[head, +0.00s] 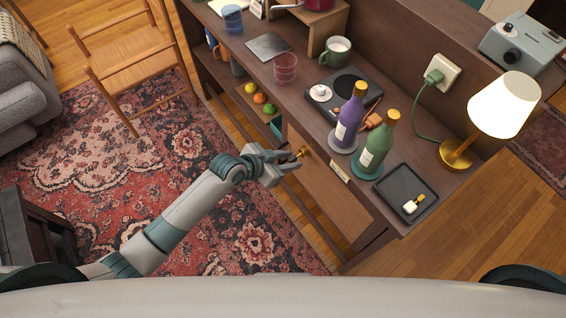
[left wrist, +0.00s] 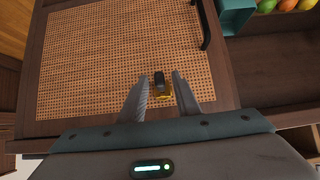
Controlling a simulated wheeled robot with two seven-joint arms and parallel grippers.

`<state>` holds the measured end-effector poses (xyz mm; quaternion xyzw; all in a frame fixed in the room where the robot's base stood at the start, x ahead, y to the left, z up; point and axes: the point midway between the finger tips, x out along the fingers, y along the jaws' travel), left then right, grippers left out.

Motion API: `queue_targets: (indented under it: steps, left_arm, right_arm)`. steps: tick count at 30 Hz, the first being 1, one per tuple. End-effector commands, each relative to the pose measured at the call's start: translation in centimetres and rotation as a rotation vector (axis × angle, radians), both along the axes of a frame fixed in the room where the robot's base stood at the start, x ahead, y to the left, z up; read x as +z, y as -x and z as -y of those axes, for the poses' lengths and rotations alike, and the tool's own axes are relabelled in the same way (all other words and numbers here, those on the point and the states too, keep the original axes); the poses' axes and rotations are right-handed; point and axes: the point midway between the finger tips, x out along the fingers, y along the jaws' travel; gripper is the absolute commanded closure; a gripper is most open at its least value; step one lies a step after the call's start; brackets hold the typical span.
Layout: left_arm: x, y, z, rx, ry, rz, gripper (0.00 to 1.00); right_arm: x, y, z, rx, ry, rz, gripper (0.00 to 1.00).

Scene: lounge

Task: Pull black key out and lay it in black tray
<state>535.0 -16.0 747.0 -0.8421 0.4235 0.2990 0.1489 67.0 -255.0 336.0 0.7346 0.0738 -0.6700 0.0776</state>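My left gripper (head: 287,162) is at the cabinet front, and its fingers are open in the left wrist view (left wrist: 160,92). The black key (left wrist: 159,78) sits at a gold lock (left wrist: 161,96) on the woven-panel door, between the two fingers with gaps on both sides. In the head view the gold lock (head: 301,153) shows at the fingertips; the black key is too small to make out there. The black tray (head: 397,184) lies on the cabinet top at the right front, with a small white-and-gold item (head: 413,204) in it. My right gripper is not in view.
A green bottle (head: 376,150) and a purple bottle (head: 349,124) stand beside the tray. A lit lamp (head: 500,110) stands behind it. Fruit (head: 259,99) lies on a shelf left of the door (left wrist: 120,60). A black door handle (left wrist: 205,25) is nearby.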

Motion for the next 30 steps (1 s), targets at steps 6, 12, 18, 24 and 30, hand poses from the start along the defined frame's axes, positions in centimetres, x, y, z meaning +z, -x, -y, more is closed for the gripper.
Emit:
queue_targets:
  steps: [6, 12, 18, 24, 30]
  left_arm:
    - [-1.01, -0.68, 0.93, 0.000, 0.001, 0.001, 0.70]
    - [-1.21, -0.91, 1.20, 0.001, 0.000, 0.001, 0.70]
    - [-1.19, -0.92, 1.20, 0.001, 0.000, 0.001, 0.70]
    - [-1.18, -0.90, 1.20, 0.001, 0.000, 0.001, 1.00]
    - [-1.15, -0.90, 1.20, 0.001, 0.000, 0.001, 1.00]
  right_arm:
    - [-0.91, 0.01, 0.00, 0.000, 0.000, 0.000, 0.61]
    - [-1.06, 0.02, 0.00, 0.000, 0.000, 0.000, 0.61]
    - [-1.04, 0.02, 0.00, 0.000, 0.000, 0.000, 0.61]
    - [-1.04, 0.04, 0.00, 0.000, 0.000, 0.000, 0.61]
    - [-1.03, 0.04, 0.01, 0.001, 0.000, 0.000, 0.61]
